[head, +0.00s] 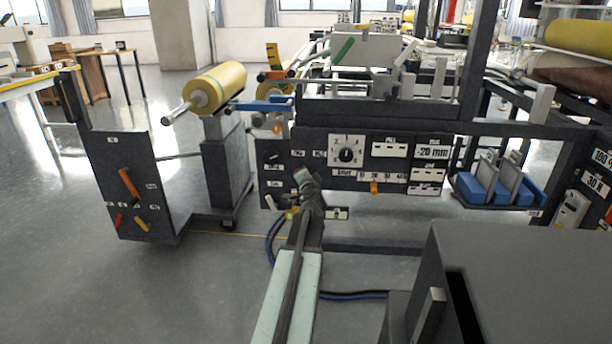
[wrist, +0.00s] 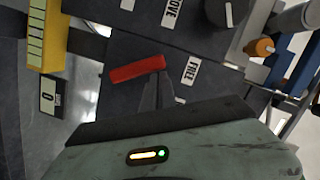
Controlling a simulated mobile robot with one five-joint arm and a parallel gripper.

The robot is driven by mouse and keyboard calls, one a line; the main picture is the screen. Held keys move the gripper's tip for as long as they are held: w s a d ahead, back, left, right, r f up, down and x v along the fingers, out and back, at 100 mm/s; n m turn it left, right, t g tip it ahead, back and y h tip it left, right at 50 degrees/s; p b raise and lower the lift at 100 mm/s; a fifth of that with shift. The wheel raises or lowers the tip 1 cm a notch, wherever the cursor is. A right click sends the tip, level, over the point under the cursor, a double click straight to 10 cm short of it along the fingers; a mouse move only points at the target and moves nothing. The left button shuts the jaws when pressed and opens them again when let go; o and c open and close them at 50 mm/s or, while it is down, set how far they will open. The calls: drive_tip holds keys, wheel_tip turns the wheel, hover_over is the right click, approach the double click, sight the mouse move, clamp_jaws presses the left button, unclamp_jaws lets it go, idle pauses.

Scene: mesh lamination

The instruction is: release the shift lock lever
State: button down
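A red lever (wrist: 138,69) lies nearly level on a dark panel (wrist: 95,100) in the wrist view, its right end slightly higher. A white FREE label (wrist: 190,71) is to its right and a MOVE label (wrist: 172,13) above. I take the red lever to be the shift lock lever; its own name plate is not readable. My gripper (wrist: 158,91) reaches toward its right end from below; whether they touch is unclear. In the head view my gripper (head: 304,178) is in front of the small dark panel (head: 270,157) and hides part of it. Its finger opening is not clear.
A yellow scale (wrist: 48,35) and a label marked 0 (wrist: 50,97) are at left in the wrist view. A dark knob (wrist: 228,12) and an orange knob (wrist: 262,47) are at upper right. A separate lever panel (head: 125,160) stands left, with open floor around it.

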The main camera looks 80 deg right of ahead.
idle(0.3)
drive_tip(key=shift+r, duration=0.1)
drive_tip(key=s+a+r+p, duration=0.3)
drive_tip(key=s+a, duration=0.3)
drive_tip(key=a, duration=0.3)
drive_tip(key=shift+a+r+p, duration=0.2)
drive_tip(key=shift+r+p, duration=0.05)
drive_tip(key=shift+p, duration=0.1)
